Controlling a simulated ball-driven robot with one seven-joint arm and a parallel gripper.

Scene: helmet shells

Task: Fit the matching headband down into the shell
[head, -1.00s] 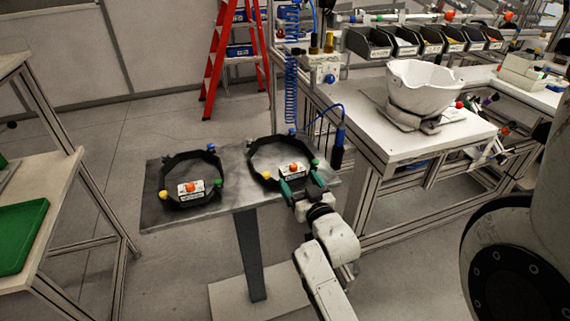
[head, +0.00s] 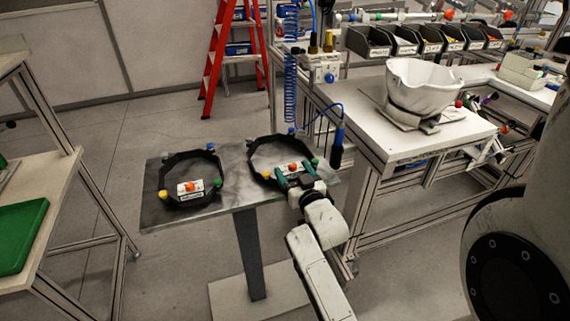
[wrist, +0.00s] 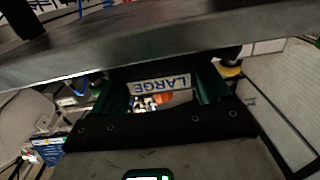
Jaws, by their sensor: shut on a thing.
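Two black headbands with coloured knobs are at the small grey stand. The left headband (head: 164,178) lies flat on the top; its label is too small to read. The right headband (head: 268,141) is at the stand's right end, and I cannot tell if it is lifted. My gripper (head: 296,174) has its green fingers shut on the near block of the right headband. In the wrist view that block's label (wrist: 160,84) reads LARGE, upside down, between the fingers. The white shell (head: 422,82) sits on a base on the bench at the right, its open side up.
The grey stand top (head: 228,190) is clear between and in front of the headbands. The white bench (head: 385,140) has several dark bins (head: 405,42) behind it.

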